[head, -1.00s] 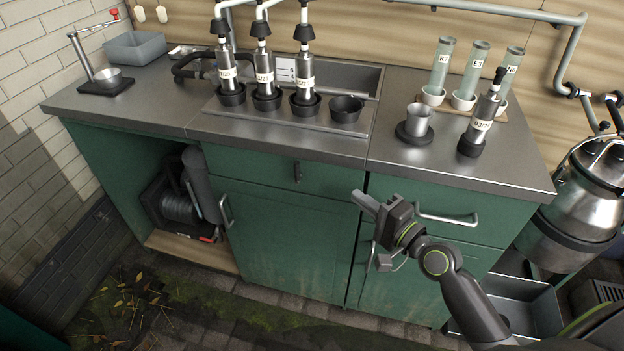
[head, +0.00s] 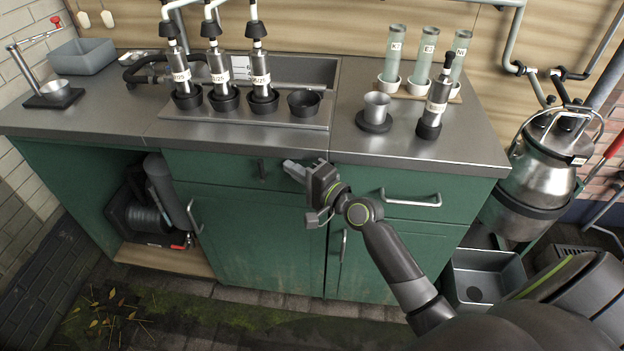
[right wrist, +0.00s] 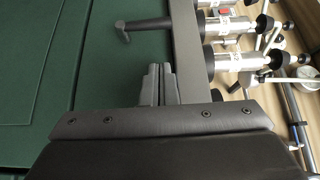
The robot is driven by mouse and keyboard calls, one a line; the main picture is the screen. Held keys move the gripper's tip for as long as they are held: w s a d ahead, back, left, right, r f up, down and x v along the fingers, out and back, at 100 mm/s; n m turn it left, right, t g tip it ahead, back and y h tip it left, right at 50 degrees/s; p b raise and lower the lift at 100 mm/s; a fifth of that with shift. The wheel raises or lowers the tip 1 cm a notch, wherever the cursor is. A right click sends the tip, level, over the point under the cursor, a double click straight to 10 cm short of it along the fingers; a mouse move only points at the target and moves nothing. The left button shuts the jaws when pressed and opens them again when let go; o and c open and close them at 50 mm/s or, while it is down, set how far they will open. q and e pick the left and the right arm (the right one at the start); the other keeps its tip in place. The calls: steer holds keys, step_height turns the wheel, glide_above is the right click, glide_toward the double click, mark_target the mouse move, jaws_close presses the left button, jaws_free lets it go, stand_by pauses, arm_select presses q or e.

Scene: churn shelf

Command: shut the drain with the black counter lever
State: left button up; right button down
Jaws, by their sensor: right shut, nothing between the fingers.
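The black counter lever (head: 262,168) hangs down against the green front, just under the steel counter's front edge. It also shows in the right wrist view (right wrist: 146,25) as a short dark bar beside the counter edge. My right gripper (head: 288,166) is shut and empty, in front of the green panel just right of the lever. In the right wrist view its closed fingertips (right wrist: 158,70) point toward the lever, with a visible gap between them. The sink (head: 315,72) is set into the counter; its drain is hidden. My left gripper is not in view.
Several labelled cylinders in black cups stand on the ledge (head: 235,110) in front of the sink. A metal cup (head: 376,106) and a dark-based cylinder (head: 436,105) stand on the counter to the right. A drawer handle (head: 410,200) sticks out right of my gripper.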

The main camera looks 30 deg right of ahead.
mark_target(262, 168)
steer(key=shift+w+a, duration=0.25)
steer(key=shift+a, duration=0.3)
steer(key=shift+w+a, duration=0.25)
steer(key=shift+a, duration=0.3)
steer(key=shift+w+a+p, duration=0.25)
steer(key=shift+a+p, duration=0.05)
steer(key=shift+a, duration=0.45)
